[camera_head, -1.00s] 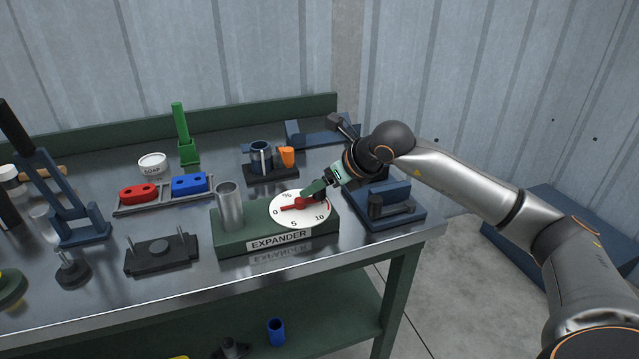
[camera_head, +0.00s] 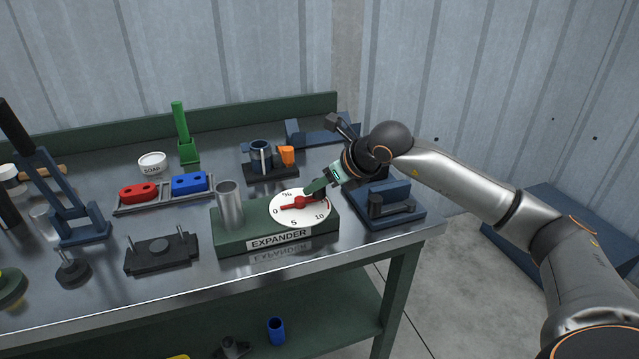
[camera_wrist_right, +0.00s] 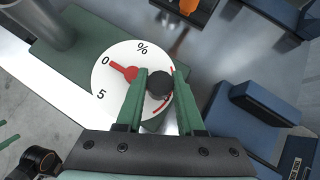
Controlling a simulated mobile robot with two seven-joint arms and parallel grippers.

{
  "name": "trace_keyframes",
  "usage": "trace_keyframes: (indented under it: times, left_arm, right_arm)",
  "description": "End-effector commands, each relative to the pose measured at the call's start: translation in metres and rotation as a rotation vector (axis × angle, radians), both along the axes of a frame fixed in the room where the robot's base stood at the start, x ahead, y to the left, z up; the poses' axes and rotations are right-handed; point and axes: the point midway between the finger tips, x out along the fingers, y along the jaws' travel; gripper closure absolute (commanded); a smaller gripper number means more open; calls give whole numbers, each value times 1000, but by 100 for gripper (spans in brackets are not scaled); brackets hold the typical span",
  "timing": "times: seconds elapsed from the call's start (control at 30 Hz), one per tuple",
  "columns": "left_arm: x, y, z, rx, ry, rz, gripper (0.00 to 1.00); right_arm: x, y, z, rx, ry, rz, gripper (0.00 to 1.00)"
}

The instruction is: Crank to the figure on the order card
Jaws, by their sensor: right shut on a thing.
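The expander (camera_head: 235,240) is a green block on the bench with a steel tube (camera_head: 229,205) and a white dial (camera_head: 290,219) marked %, 0, 5 and 10. Its red pointer (camera_head: 293,204) points close to the 0, and in the right wrist view the pointer (camera_wrist_right: 122,71) also lies near the 0. My right gripper (camera_head: 312,194) is at the dial's far right side. In the right wrist view its green fingers (camera_wrist_right: 157,92) are closed around a black round knob (camera_wrist_right: 159,83) over the dial. The order card is not in view. My left gripper is not in view.
A blue fixture (camera_head: 392,208) stands close right of the expander. Behind are a dark stand with an orange piece (camera_head: 286,155) and a green-handled tool (camera_head: 182,130). Red and blue blocks (camera_head: 189,183) sit on a rack to the left. The bench's front edge is clear.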

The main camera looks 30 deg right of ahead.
Motion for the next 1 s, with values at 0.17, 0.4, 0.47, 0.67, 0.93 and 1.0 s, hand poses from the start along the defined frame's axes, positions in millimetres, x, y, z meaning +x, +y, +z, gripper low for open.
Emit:
trace_keyframes:
  times: [0.17, 0.4, 0.47, 0.67, 0.93, 1.0]
  left_arm:
    - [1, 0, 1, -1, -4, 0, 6]
    - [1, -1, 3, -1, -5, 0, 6]
    - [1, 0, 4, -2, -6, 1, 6]
    - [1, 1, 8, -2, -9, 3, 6]
    - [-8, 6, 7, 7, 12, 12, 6]
    - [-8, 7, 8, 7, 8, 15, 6]
  right_arm:
    - [0, 0, 0, 0, 1, 1, 100]
    - [2, -1, 0, 2, 2, 40, 100]
    - [3, -1, 0, 2, 1, 66, 100]
    - [9, -2, 1, 5, 2, 197, 100]
    - [20, -1, 2, 9, 1, 445, 100]
    - [23, 0, 2, 9, 0, 513, 100]
